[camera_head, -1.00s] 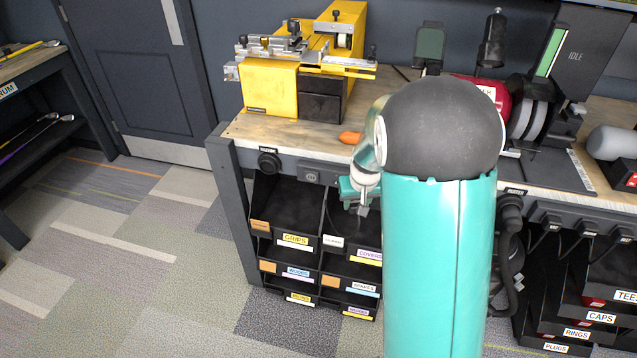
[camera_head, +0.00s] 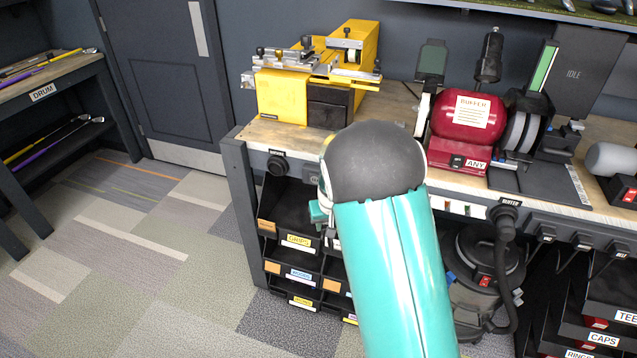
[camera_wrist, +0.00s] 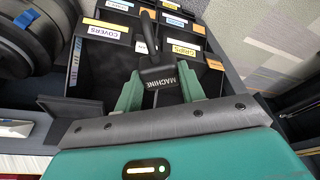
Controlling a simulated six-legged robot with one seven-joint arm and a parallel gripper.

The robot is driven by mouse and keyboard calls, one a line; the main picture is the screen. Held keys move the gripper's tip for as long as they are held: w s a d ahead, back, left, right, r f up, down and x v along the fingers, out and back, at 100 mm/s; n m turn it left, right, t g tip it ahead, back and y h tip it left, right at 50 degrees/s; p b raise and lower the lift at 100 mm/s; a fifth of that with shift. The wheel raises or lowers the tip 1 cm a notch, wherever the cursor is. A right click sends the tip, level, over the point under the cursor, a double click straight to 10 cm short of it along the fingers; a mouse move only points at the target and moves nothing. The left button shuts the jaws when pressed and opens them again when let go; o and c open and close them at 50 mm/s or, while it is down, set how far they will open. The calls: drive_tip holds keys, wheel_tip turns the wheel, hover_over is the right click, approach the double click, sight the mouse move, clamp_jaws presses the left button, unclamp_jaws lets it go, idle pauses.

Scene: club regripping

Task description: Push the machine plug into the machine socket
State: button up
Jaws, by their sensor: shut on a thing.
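The machine plug (camera_wrist: 157,79) is black with a white MACHINE label and a dark cable at its top in the wrist view. My gripper (camera_wrist: 159,90) is shut on it, a green finger on each side. In the head view my gripper (camera_head: 318,212) shows only as a small teal part left of my arm, in front of the bins, and the plug is hidden. A round black fitting (camera_head: 277,163), seemingly the machine socket, is on the bench front, up and left of my gripper. Its small label is unreadable. The plug is apart from it.
Open bins (camera_head: 291,215) sit under the bench beside the dark bench leg (camera_head: 240,190). A yellow machine (camera_head: 285,95) and a red buffer (camera_head: 470,118) stand on the bench. A black vacuum (camera_head: 485,275) stands below on the right. The floor at left is clear.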

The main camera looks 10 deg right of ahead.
drive_tip(key=shift+w+f, duration=0.25)
drive_tip(key=shift+w, duration=0.15)
drive_tip(key=shift+s+r, duration=0.15)
drive_tip(key=shift+s+f, duration=0.1)
drive_tip(key=shift+f, duration=0.25)
drive_tip(key=s+f, duration=0.5)
drive_tip(key=shift+f, duration=0.25)
